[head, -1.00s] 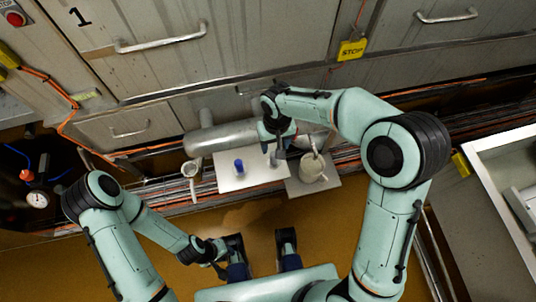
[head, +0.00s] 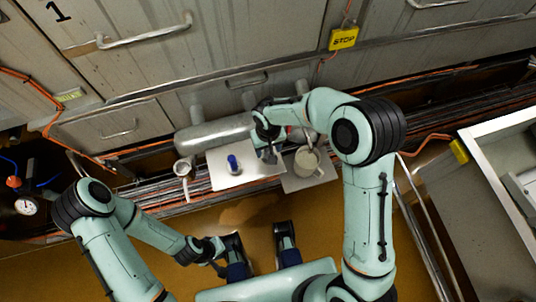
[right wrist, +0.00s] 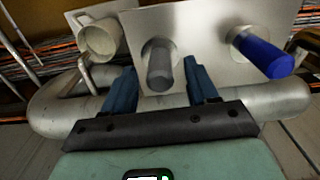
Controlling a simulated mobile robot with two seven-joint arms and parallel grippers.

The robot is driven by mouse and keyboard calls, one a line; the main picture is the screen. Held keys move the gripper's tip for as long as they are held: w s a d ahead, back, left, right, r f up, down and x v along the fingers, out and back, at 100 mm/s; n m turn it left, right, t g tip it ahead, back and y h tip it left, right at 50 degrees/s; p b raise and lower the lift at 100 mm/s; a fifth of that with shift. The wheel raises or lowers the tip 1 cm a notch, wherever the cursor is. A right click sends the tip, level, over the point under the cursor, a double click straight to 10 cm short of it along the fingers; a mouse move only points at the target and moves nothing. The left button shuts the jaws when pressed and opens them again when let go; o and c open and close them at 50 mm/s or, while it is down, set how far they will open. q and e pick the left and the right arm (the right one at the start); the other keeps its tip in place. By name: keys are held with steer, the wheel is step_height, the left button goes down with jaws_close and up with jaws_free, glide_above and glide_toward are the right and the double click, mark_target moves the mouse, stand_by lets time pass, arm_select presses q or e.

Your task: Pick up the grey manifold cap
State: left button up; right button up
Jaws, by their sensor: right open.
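The grey manifold cap (right wrist: 160,68) is a grey cylinder standing out from a pale metal plate (right wrist: 205,20) in the right wrist view. My right gripper (right wrist: 161,82) is open, with one blue finger on each side of the cap. I see a gap to each finger, and it is not closed on the cap. In the head view my right gripper (head: 266,154) is over the right part of the plate (head: 222,182) and largely hides the cap. My left gripper (head: 214,258) is low in the head view, away from the plate; its fingers are too small to read.
A blue cap (head: 233,163) stands on the plate beside the grey one; it also shows in the right wrist view (right wrist: 266,56). Metal pipes (head: 213,135) run behind.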

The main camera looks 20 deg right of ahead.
step_height(320, 180, down, 2)
steer(key=shift+f, duration=0.15)
jaws_close()
